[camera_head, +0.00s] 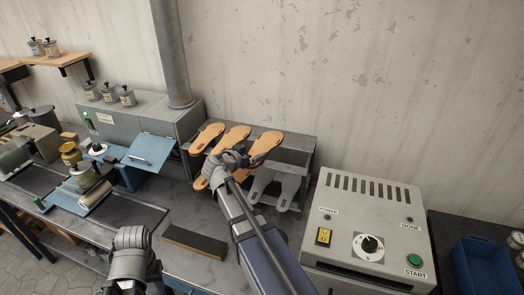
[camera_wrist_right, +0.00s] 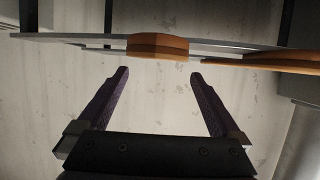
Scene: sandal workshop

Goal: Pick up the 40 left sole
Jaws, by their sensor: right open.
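Several tan soles stand on a tilted rack (camera_head: 296,146) at the back. The top row includes a left one (camera_head: 208,136), a middle one (camera_head: 236,136) and a right one (camera_head: 266,143). Another tan sole (camera_head: 201,183) shows lower left. No size marks are readable. My right gripper (camera_head: 256,160) is in front of the rack, partly covering the lower soles. In the right wrist view its two fingers (camera_wrist_right: 160,74) are apart and empty; a tan sole end (camera_wrist_right: 158,46) sits just beyond the gap between the tips. My left arm shows at the bottom; its fingers cannot be made out.
Grey sole-shaped plates (camera_head: 275,186) are right of my right gripper. A grey machine (camera_head: 366,225) with a START button stands to the right, beside a blue bin (camera_head: 482,268). A dark block (camera_head: 195,242) lies on the bench. A blue press (camera_head: 147,152) stands left.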

